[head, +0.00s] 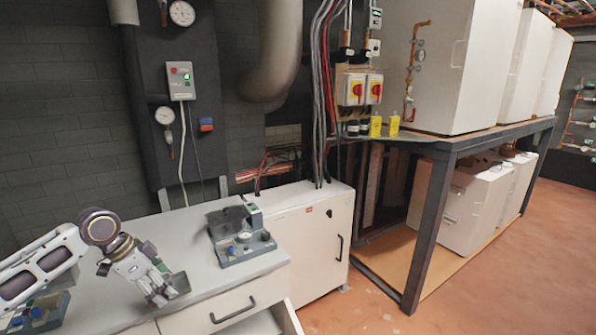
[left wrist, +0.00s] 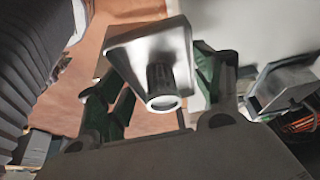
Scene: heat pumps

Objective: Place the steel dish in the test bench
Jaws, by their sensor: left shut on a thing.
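The steel dish (head: 180,283) is held by my left gripper (head: 160,284) above the front of the grey counter, left of the test bench. In the left wrist view the dish (left wrist: 150,45) is a shiny, square-edged piece with a dark round stem, between the green-padded fingers of the left gripper (left wrist: 160,82). A small grey unit with an open lid and round fittings, which looks like the test bench (head: 240,248), stands on the right part of the counter, apart from the gripper. My right gripper is not in view.
The grey counter (head: 185,232) has free room between the gripper and the grey unit. Another small device (head: 42,312) with coloured parts sits at the lower left. A drawer (head: 270,322) is partly open below. A white cabinet (head: 310,240) stands right of the counter.

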